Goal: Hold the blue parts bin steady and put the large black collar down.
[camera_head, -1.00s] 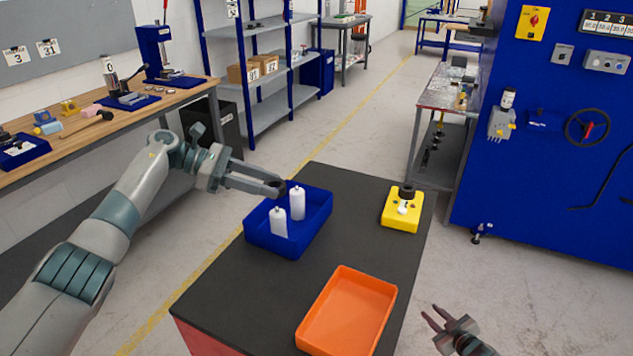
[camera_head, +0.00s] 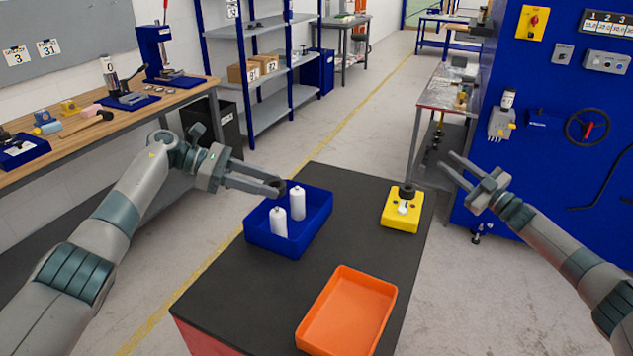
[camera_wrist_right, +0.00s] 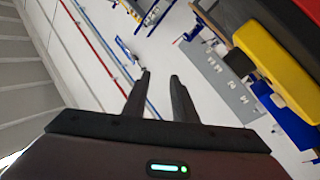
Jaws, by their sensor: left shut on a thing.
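The blue parts bin (camera_head: 262,238) stands on the black tabletop with two white bottles (camera_head: 278,221) (camera_head: 297,202) upright in it. My left gripper (camera_head: 274,187) is at the bin's far left corner, shut on a small dark round piece that looks like the large black collar (camera_head: 281,187). The fingers partly hide this piece, and I cannot tell whether it touches the bin. My right gripper (camera_head: 450,164) is open and empty, off the table's right edge beyond the yellow block. Its two fingers stand apart in the right wrist view (camera_wrist_right: 161,76).
A yellow block (camera_head: 400,216) with a black round part and a white piece on top stands near the table's right edge; it shows in the right wrist view (camera_wrist_right: 275,60). An orange tray (camera_head: 345,318), empty, lies nearer. The dark tabletop (camera_head: 240,300) is bare at front left.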

